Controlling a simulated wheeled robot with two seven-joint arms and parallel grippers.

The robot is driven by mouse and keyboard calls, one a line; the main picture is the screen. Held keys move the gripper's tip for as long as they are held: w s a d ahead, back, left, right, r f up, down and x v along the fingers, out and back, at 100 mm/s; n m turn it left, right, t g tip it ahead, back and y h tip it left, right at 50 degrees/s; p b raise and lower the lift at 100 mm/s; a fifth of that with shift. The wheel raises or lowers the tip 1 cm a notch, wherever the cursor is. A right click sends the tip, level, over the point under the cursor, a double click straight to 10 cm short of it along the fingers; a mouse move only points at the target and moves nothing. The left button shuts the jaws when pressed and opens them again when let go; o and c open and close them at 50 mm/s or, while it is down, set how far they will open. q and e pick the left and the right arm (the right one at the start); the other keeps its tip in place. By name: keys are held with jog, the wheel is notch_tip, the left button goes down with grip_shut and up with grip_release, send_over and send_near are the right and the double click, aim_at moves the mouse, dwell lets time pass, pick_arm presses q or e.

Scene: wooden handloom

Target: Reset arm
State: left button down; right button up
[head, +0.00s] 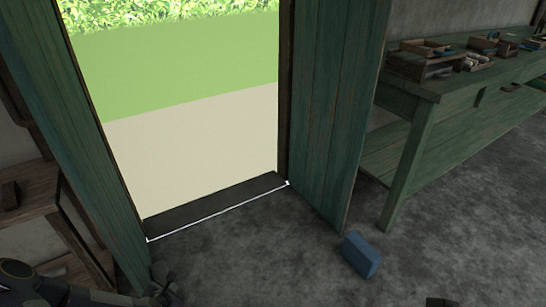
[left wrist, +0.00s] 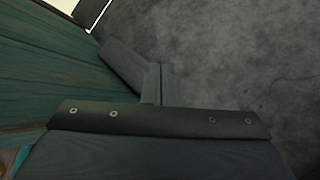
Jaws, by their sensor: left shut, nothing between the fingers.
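My left arm comes in at the lower left of the head view. Its gripper (head: 168,284) is low, near the foot of the left green door leaf (head: 85,150). In the left wrist view the gripper fingers (left wrist: 152,80) are together with nothing between them. The green boards of the door (left wrist: 50,75) fill the left of that view, close beside the gripper; I cannot tell whether they touch. My right gripper does not show clearly; only a small dark shape lies at the bottom edge of the head view.
An open doorway with a dark threshold (head: 215,205) leads outside. The right door leaf (head: 335,110) stands open. A blue block (head: 361,255) lies on the grey floor (head: 270,265). A green workbench (head: 408,165) with trays stands at right, a wooden stand (head: 30,212) at left.

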pick_arm(q)
jog(key=s+d+r+m+g+h, duration=0.1)
jog(key=s+d+r+m, duration=0.15)
jog(key=r+m, duration=0.8)
jog(key=s+d+r+m+g+h, duration=0.1)
jog(key=d+r+m, duration=0.35)
jog(key=r, duration=1.05)
jog(key=s+d+r+m+g+h, duration=0.1)
jog(key=s+d+r+m, duration=0.2)
jog(key=s+r+m, duration=0.55)
jog(key=s+d+r+m+h, duration=0.25)
jog(key=s+d+m, duration=0.2)
jog(key=s, duration=0.65)
notch_tip(320, 180, up, 35)
jog(key=p, duration=3.4)
jog(key=shift+w+a+f+m+y+p, duration=0.2)
jog(key=shift+a+m+y+p, duration=0.1)
jog(key=shift+a+y, duration=0.15)
